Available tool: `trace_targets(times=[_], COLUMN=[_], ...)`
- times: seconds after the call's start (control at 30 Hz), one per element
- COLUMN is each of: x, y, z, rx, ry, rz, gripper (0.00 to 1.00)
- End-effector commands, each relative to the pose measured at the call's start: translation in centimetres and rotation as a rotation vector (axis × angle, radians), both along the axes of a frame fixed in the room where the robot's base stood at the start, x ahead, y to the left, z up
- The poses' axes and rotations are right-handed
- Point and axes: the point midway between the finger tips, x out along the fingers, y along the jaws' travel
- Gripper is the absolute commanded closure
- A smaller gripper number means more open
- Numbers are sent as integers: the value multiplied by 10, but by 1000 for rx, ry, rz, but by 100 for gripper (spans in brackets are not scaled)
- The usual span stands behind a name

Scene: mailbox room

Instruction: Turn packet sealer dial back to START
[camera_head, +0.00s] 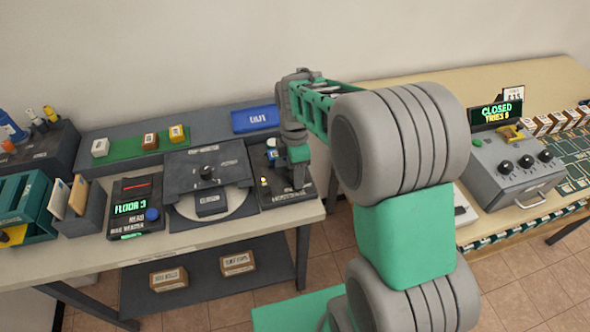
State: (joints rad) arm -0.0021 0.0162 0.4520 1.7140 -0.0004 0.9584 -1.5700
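My gripper (297,182) points down over the dark device (272,202) at the right end of the left table. This device may be the packet sealer, but its label is too small to read. A small blue part and a pale round part show on its left side. My gripper hides much of its top, so I cannot see a dial there or any START mark. Whether my fingers touch it, and whether they are open, is too small to tell. A dark machine (190,172) with a black knob (207,172) and a round pale plate stands just left of it.
A reader (136,207) showing FLOOR 3 stands farther left, beside a dark envelope holder (78,219). On the right table, a grey box (513,175) has several knobs and a CLOSED display (495,113).

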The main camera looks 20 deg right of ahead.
Motion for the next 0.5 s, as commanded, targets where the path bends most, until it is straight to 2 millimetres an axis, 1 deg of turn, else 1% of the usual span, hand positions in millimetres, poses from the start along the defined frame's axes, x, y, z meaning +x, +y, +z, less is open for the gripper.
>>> trace_targets(times=[0.13,0.23,0.27,0.5], x=[0,1,1,1], y=[0,0,0,0], z=[0,8,13,61], rx=[0,0,0,0], ry=[0,-3,-2,-3], rz=[-1,-1,-1,0], gripper=[46,46,46,46])
